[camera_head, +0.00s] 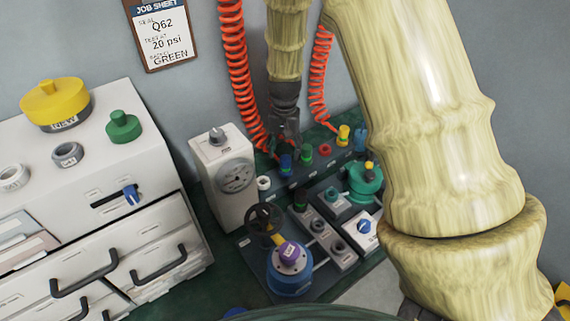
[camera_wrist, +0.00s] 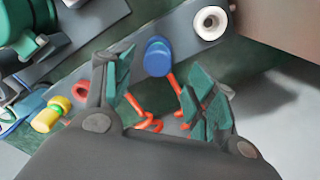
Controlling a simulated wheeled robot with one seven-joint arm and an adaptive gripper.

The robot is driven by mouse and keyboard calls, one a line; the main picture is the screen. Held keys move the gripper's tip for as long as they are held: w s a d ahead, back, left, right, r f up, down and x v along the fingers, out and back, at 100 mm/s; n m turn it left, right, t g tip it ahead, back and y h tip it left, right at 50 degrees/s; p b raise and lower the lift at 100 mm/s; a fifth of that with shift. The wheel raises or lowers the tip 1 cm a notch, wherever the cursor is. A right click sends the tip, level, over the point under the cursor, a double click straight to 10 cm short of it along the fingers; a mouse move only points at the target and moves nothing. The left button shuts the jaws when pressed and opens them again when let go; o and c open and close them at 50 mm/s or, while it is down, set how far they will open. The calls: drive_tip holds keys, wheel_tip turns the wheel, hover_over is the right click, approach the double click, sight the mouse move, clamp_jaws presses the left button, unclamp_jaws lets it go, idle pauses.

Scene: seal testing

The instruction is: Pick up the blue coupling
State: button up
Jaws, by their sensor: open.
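A blue coupling (camera_head: 286,163) stands upright in the row of parts on the dark rail at the back of the bench. In the wrist view the blue coupling (camera_wrist: 157,57) shows in the gap between my fingers, a little beyond their tips. My gripper (camera_head: 283,143) points down just above and behind it in the head view. In the wrist view my gripper (camera_wrist: 158,76) is open, with green finger pads and nothing between them. I cannot tell how much height separates the fingertips from the coupling. A second blue part (camera_head: 360,138) stands at the rail's right end.
A white ring (camera_head: 264,183) sits beside the coupling; red (camera_head: 325,149) and yellow (camera_head: 343,135) parts stand farther along. A white gauge box (camera_head: 225,175) is close on the left. Red coiled hoses (camera_head: 232,60) hang behind. A valve rig (camera_head: 290,270) stands in front.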

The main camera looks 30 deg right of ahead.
sight(286, 157)
drive_tip(key=shift+s+f, duration=0.2)
drive_tip(key=shift+f, duration=2.1)
drive_tip(key=shift+d, duration=0.1)
drive_tip(key=c, duration=1.2)
